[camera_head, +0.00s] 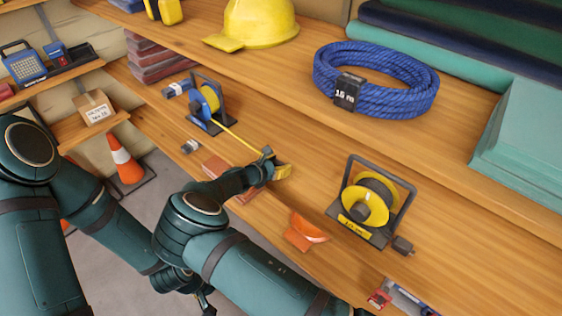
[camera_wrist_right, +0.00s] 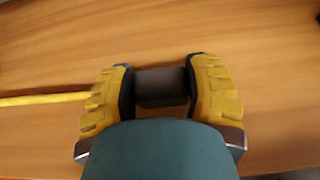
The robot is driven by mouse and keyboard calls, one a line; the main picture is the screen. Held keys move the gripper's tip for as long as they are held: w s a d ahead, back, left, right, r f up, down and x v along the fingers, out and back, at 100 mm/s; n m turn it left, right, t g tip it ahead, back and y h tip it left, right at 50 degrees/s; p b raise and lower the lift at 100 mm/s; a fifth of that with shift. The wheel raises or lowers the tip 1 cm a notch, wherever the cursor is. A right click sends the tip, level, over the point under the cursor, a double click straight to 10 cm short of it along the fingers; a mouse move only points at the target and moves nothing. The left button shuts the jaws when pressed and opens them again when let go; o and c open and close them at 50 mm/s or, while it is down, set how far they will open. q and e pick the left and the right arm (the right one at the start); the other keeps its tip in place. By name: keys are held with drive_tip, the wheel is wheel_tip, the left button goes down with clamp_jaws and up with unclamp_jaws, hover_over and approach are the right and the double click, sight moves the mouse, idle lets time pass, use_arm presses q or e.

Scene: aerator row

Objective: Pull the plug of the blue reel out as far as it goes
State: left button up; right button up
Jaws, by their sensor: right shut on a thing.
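The blue reel (camera_head: 207,122) stands on the wooden worktop at the left in the head view, with a yellow drum in its frame. A yellow cable (camera_head: 239,140) runs from it, roughly straight, to my right gripper (camera_head: 277,168). In the right wrist view, my right gripper (camera_wrist_right: 162,90) is shut on the dark plug (camera_wrist_right: 162,84), which sits between its yellow fingers. The cable (camera_wrist_right: 40,98) comes in from the left there. The plug is mostly hidden in the head view. My left gripper (camera_head: 203,300) is low, partly hidden behind my right arm; its jaws are unclear.
A second reel, black with a yellow drum (camera_head: 364,203), stands to the right. An orange object (camera_head: 308,228) lies between it and my right gripper. A brick-red block (camera_head: 215,166) is beside my right wrist. A coiled blue rope (camera_head: 412,100) and yellow helmet (camera_head: 262,20) are on the upper shelf.

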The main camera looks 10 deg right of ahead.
drive_tip(key=shift+s+d, duration=0.15)
idle(0.3)
drive_tip(key=o, duration=1.3)
drive_tip(key=shift+s+d, duration=0.1)
drive_tip(key=shift+d, duration=0.05)
drive_tip(key=shift+s+a+r, duration=0.1)
drive_tip(key=shift+a+r, duration=0.05)
drive_tip(key=shift+a, duration=0.2)
drive_tip(key=v, duration=1.1)
drive_tip(key=shift+s+a, duration=0.15)
drive_tip(key=shift+s, duration=0.05)
